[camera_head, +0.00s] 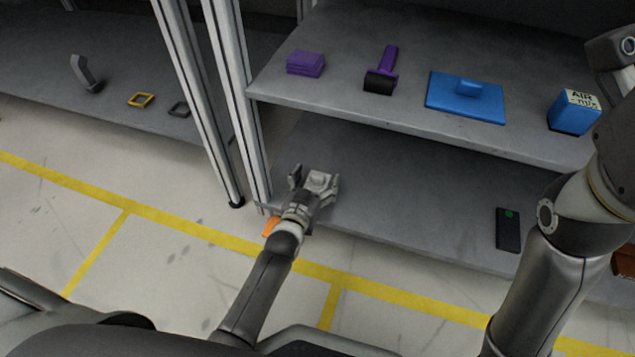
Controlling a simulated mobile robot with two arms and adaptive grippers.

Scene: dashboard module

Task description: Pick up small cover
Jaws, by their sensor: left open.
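My left gripper (314,180) is open above the front left part of the lower shelf (400,190). A light grey block-like shape shows between its fingers; I cannot tell whether it is the small cover or part of the gripper. No other thing can be surely named as the small cover. Small parts on the left shelf are a yellow square frame (141,100), a dark grey square frame (179,109) and a bent grey piece (86,73). My right arm rises at the right; its gripper is not in view.
A dark device (508,230) lies on the lower shelf. A metal post (232,100) stands left of my gripper.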

